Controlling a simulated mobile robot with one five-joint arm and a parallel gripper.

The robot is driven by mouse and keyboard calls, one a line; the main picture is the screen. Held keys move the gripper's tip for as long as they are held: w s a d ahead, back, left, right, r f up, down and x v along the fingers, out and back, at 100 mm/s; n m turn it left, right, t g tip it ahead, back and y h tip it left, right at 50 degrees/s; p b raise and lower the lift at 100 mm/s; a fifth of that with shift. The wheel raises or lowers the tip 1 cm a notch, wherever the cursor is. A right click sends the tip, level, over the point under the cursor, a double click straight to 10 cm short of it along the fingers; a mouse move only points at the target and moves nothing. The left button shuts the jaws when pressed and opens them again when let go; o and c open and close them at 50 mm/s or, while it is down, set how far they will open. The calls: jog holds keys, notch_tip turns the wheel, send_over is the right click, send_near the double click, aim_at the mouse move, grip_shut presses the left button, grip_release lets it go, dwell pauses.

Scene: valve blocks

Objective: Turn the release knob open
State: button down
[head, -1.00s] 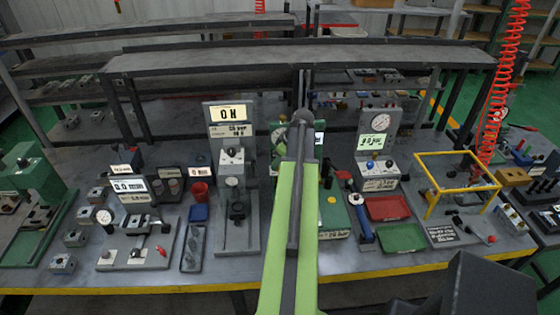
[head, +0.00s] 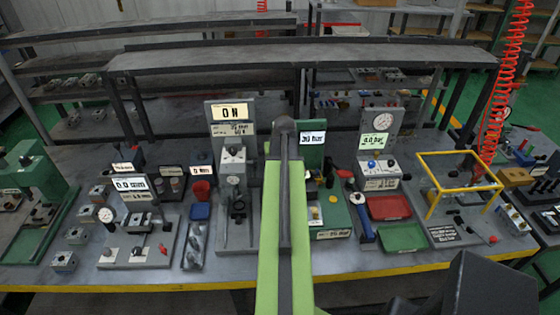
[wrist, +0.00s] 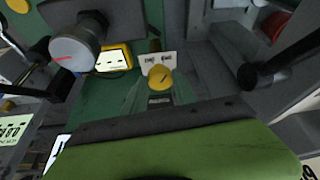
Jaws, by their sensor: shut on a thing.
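The release knob appears to be the yellow knob (wrist: 160,77) with a dark pointer line, in the middle of the wrist view, in front of a small pale plate with two dark marks. It belongs to the green fixture (head: 334,222) just right of my arm in the head view. My gripper (wrist: 160,92) is at this knob and shut on it; its fingertips are hard to make out against the dark green. In the head view my arm hides the gripper. A grey round part with a red line (wrist: 72,52) is at the upper left of the wrist view.
A black rod with a rounded end (wrist: 248,75) is to the right in the wrist view. In the head view, a grey test stand (head: 235,165) is left of my arm. A blue-handled tool (head: 362,217), red tray (head: 388,207) and green tray (head: 402,238) are to the right.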

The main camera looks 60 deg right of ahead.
jog(key=shift+a+f+m, duration=0.1)
jog(key=shift+a+m, duration=0.05)
jog(key=shift+m, duration=0.35)
jog(key=c, duration=1)
grip_release()
jog(key=shift+w, duration=0.1)
jog(key=shift+r+p, duration=0.45)
jog(key=p+v, duration=1.5)
jog(key=v, duration=0.1)
jog(key=shift+a+r, duration=0.2)
jog(key=shift+r, duration=0.1)
